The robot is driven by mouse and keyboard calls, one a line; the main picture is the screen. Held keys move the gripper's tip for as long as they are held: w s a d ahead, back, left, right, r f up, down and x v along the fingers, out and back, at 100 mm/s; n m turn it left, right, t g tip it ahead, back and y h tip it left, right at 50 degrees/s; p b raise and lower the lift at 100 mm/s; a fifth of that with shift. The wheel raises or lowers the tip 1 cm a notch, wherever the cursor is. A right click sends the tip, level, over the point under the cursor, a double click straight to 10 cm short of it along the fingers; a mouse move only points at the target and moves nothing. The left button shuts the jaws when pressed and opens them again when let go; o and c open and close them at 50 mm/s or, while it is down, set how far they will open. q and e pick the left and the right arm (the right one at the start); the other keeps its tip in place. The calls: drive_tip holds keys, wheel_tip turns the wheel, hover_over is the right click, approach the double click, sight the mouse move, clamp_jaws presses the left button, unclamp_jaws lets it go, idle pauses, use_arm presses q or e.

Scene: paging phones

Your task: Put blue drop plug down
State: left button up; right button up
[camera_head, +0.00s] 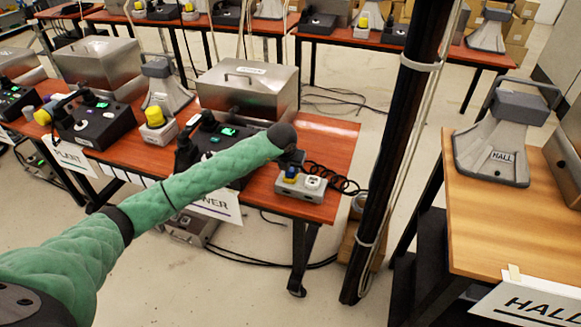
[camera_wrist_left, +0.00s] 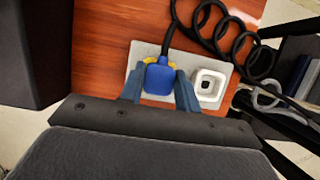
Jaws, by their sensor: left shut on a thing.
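The blue drop plug (camera_wrist_left: 158,80) is between the two fingers of my left gripper (camera_wrist_left: 160,92), which is shut on it. A black coiled cord runs from the plug. The plug is at the left, yellow-rimmed socket of a light grey socket box (camera_wrist_left: 147,48); how deep it sits is hidden. The white socket (camera_wrist_left: 208,86) to its right is empty. In the head view the same socket box (camera_head: 300,193) is at the right end of the red-brown table, with the blue plug (camera_head: 291,173) just below my left gripper (camera_head: 291,162). My right gripper is not in view.
A black console (camera_head: 209,137) with a green screen and a metal case (camera_head: 248,88) stand left of and behind the box. The coiled cord (camera_head: 335,178) lies to its right. A dark post (camera_head: 400,150) rises right of the table. A grey horn speaker (camera_head: 495,150) stands on another table.

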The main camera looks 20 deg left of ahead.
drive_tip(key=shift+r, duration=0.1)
use_arm(q)
drive_tip(key=o, duration=1)
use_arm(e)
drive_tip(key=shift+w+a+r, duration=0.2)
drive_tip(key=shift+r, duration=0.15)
use_arm(q)
drive_tip(key=shift+r, duration=0.1)
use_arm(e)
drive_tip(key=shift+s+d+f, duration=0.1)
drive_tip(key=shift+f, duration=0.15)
